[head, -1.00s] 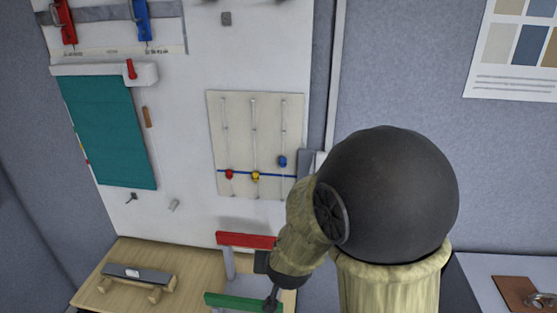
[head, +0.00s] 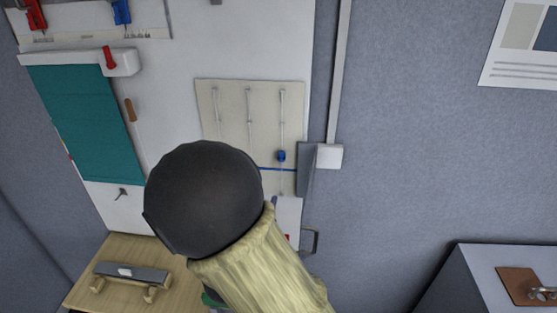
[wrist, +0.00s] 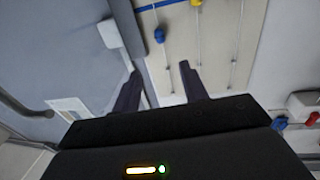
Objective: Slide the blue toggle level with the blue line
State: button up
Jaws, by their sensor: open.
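The blue toggle (head: 281,156) sits on the rightmost vertical rod of a pale panel (head: 232,98), a little above the blue line (head: 285,169) in the head view. In the wrist view, which is turned over, the blue toggle (wrist: 159,35) is beyond my fingertips and the blue line (wrist: 158,5) runs along the top. My gripper (wrist: 160,82) is open and empty, its two dark fingers apart, not touching the toggle. In the head view my arm hides my gripper and the other toggles. The yellow toggle (wrist: 196,2) shows at the wrist view's top edge.
A grey box (head: 305,168) and a white box (head: 329,156) stand right beside the panel. A teal sheet (head: 85,120) hangs at the left. A wooden bench (head: 100,250) stands below with a grey-topped object (head: 130,272).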

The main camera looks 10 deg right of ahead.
aim_at(281, 159)
jog(key=p+x, duration=0.7)
jog(key=x, duration=1)
jog(key=shift+w, duration=0.3)
jog(key=shift+s, duration=0.1)
jog(key=shift+d, duration=0.1)
jog(key=shift+f, duration=0.1)
grip_shut()
